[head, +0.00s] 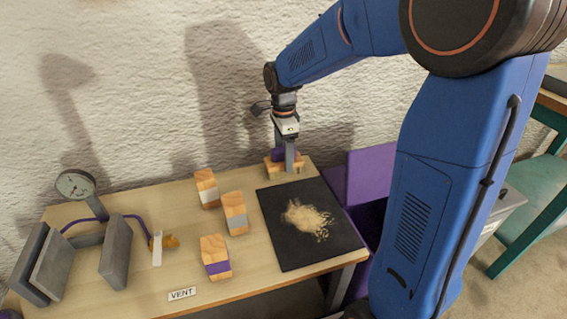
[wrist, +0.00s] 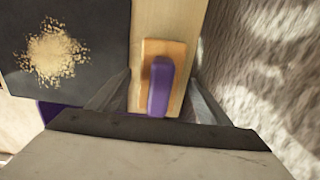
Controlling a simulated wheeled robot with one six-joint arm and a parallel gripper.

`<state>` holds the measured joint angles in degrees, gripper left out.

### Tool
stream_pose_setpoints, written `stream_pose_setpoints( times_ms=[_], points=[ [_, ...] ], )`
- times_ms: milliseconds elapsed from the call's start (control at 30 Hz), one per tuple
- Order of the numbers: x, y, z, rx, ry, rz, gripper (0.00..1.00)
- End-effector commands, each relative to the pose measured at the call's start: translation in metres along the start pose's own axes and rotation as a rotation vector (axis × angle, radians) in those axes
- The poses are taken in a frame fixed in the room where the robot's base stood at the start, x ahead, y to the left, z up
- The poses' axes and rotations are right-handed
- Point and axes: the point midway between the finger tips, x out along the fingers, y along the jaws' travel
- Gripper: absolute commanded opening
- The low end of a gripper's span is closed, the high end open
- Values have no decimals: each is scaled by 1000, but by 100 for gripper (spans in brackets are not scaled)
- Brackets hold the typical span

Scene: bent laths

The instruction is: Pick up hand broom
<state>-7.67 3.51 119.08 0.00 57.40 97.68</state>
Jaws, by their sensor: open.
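The hand broom (head: 273,165) lies at the back right of the wooden table, by the wall. In the wrist view the hand broom (wrist: 160,87) shows a purple handle on an orange-tan block. My gripper (head: 284,158) is pointed down over it, and part of the broom is hidden behind a finger in the head view. In the wrist view my gripper (wrist: 160,95) is open, with one finger on either side of the broom. The fingers look apart from the broom there.
A black mat (head: 295,255) with a pile of sawdust (head: 308,219) lies in front of the broom. Several banded wooden blocks (head: 235,213) stand to the left. A gauge (head: 75,184) and grey plates (head: 115,252) are at far left. The rough wall (wrist: 255,70) is close beside the gripper.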

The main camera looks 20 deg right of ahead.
Motion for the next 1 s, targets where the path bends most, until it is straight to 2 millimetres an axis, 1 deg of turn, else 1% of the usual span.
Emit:
stream_pose_setpoints(
  times_ms=[233, 267, 300, 367, 400, 433, 467, 767, 867, 1000],
  points=[
    [2, 0, 0, 0, 0, 0, 72],
    [2, 0, 0, 0, 0, 0, 67],
    [2, 0, 0, 0, 0, 0, 58],
    [2, 0, 0, 0, 0, 0, 43],
    [2, 0, 0, 0, 0, 0, 34],
    [2, 0, 0, 0, 0, 0, 26],
    [2, 0, 0, 0, 0, 0, 22],
    [-2, 0, 0, 0, 0, -1, 22],
    [-12, 0, 0, 0, 0, -2, 22],
    [-36, -1, 0, 0, -1, -4, 22]
  ],
)
